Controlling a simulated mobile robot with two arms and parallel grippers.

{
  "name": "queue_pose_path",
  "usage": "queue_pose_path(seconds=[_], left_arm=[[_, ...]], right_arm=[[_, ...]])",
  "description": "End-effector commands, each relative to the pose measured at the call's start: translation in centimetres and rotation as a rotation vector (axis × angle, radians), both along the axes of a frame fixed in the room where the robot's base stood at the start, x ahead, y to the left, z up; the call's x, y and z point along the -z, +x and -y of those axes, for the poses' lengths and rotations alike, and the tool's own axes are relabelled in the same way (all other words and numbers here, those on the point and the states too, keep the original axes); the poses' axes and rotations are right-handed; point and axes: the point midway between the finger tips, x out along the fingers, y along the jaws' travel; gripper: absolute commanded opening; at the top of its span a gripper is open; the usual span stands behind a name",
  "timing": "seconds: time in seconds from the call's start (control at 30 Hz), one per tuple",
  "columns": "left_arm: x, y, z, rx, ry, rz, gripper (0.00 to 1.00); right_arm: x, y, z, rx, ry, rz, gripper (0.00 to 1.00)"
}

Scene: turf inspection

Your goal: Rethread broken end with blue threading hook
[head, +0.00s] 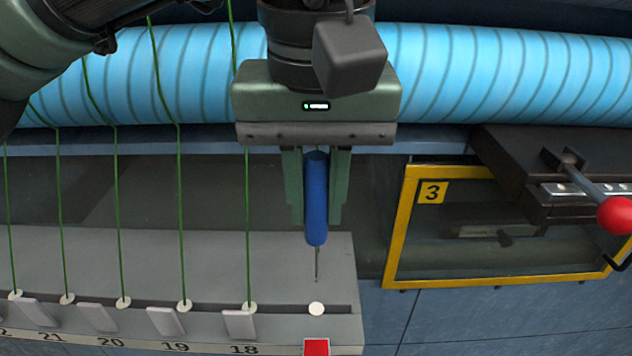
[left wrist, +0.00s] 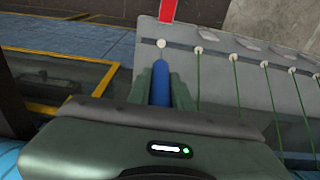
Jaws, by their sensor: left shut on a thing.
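My left gripper (head: 316,215) is shut on the blue handle of the threading hook (head: 316,190). The hook's thin metal shaft points down, its tip just above a white eyelet (head: 316,308) with no thread in it. A red marker (head: 316,347) sits below that eyelet. In the left wrist view the blue handle (left wrist: 160,83) lies between the fingers and points at the empty eyelet (left wrist: 161,43). Whether the tip touches the eyelet is hard to tell. No loose broken end is clearly visible. My right gripper is not in view.
Green threads (head: 181,210) run down to several eyelets on the grey rail (head: 300,260), left of the hook, above labels such as 18 and 19. A light-blue ribbed roll (head: 480,75) lies behind. A yellow-framed window (head: 398,235) and a red-knobbed lever (head: 615,214) are at right.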

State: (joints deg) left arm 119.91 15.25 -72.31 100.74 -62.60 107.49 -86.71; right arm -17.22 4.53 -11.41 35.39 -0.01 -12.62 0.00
Motion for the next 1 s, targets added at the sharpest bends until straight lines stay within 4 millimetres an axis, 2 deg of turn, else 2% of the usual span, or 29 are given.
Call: queue_pose_path(seconds=[0.1,0.23,0.47,0.57,0.67,0.8,0.9,1.0], left_arm=[[0.0,0.0,0.0,0.000,0.000,-0.001,0.00],[0.2,-0.1,0.0,-0.001,0.001,-0.002,0.00],[1.8,-0.1,0.0,0.000,0.001,-0.003,0.00],[2.8,-0.1,0.0,0.001,0.000,-0.002,0.00],[3.8,-0.1,0.0,0.001,0.000,-0.001,0.00],[5.1,-0.1,0.0,0.001,0.000,-0.002,0.00],[5.6,-0.1,0.0,0.000,0.000,-0.002,0.00],[5.8,-0.1,0.0,0.000,0.000,-0.001,0.00]], right_arm=[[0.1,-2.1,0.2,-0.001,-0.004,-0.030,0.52],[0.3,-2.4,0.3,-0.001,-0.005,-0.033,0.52],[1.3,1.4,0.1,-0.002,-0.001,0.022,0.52],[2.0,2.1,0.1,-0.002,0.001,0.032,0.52],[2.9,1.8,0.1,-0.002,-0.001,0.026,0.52],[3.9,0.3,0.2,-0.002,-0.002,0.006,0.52],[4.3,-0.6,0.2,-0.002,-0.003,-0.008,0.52],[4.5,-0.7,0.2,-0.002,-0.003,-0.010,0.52]])
